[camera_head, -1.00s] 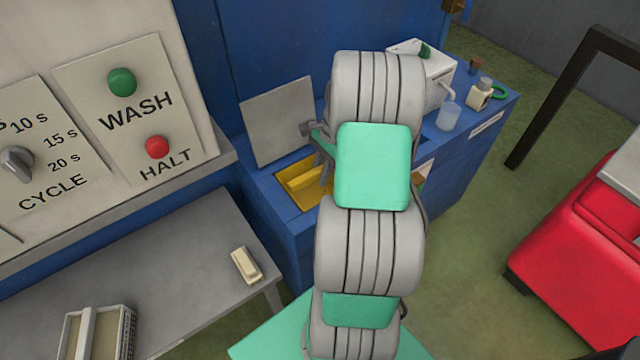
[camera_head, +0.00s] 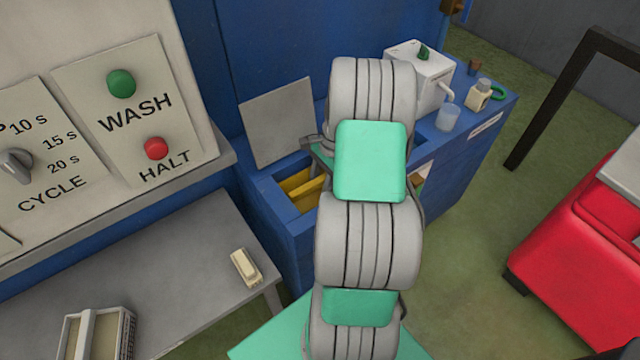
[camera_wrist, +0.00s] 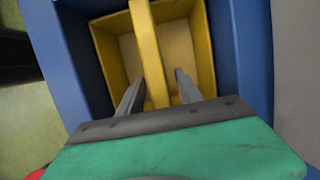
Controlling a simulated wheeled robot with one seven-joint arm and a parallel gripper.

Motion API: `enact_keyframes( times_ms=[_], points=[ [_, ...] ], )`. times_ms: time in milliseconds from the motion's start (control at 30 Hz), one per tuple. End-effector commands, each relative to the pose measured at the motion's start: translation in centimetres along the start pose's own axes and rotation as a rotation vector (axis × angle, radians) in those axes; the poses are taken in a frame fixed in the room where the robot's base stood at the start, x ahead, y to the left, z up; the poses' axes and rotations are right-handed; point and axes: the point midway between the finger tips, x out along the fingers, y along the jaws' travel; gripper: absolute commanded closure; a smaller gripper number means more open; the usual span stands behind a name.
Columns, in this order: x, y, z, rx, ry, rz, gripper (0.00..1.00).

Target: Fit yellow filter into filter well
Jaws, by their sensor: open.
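The yellow filter (camera_head: 301,187) sits down inside the blue filter well (camera_head: 262,183), below the rim, partly hidden by my arm in the head view. In the wrist view the filter (camera_wrist: 107,52) is an open yellow box with a bar handle (camera_wrist: 147,50) across it, and the blue well wall (camera_wrist: 77,55) surrounds it. My gripper (camera_wrist: 158,92) is open, with one finger on each side of the handle and a gap to it. I cannot tell whether the filter rests on the well's bottom.
A grey lid (camera_head: 279,122) stands raised behind the well. A white dispenser (camera_head: 425,72), a clear cup (camera_head: 448,118) and a small bottle (camera_head: 482,93) stand farther along the blue cabinet. A grey bench (camera_head: 180,285) holds a cream block (camera_head: 245,267).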

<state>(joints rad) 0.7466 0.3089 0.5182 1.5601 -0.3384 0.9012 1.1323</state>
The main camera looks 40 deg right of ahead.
Motion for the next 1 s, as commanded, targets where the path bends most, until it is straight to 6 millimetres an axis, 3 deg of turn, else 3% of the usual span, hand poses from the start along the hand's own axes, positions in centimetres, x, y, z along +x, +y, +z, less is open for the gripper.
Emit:
enact_keyframes(
  times_ms=[167,500,600,800,867,967,1000],
  points=[
    [-1.4,-0.1,0.0,0.0,0.002,-0.003,0.58],
    [-9.6,-0.1,-0.1,0.0,0.002,-0.003,0.58],
    [-11.2,-0.1,0.0,0.001,0.001,-0.002,0.58],
    [-12.2,-0.1,0.2,-0.009,0.002,-0.001,0.58],
    [-12.5,-0.4,1.4,-0.052,0.013,-0.003,0.58],
    [-13.5,-1.1,5.9,-0.236,0.057,-0.011,0.58],
    [-13.9,-1.1,8.5,-0.348,0.083,-0.014,0.58]
  ],
)
